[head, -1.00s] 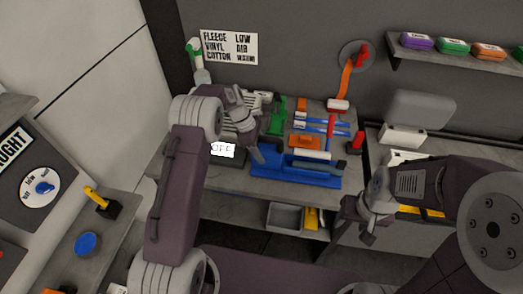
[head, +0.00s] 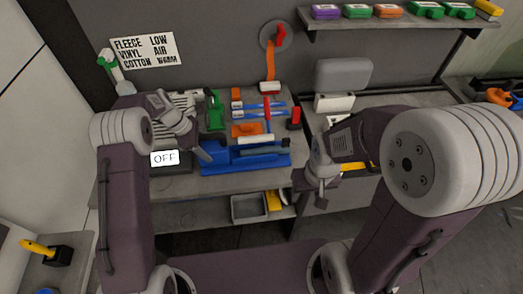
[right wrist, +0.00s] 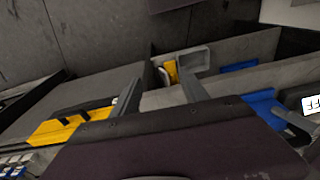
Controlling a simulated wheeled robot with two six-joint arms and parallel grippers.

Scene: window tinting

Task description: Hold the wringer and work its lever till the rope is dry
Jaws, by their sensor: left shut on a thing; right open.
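The wringer looks to be the long blue trough (head: 225,168) at the front of the workbench in the head view. A red lever (head: 267,112) stands upright behind it. A dull green roll (head: 262,151) lies along the trough; I cannot tell whether it is the rope. My left gripper (head: 205,152) is shut at the left end of the blue trough. The exact contact is hidden by its fingers. My right gripper (head: 322,190) is open and empty, low in front of the bench's right end. Its spread fingers (right wrist: 160,95) show in the right wrist view.
A white OFF sign (head: 165,158) sits left of the trough. An orange strap (head: 268,62) hangs behind, and a red-topped block (head: 294,117) stands to the right. A grey bin (head: 249,207) is on the lower shelf. Free room lies between my right gripper and the trough.

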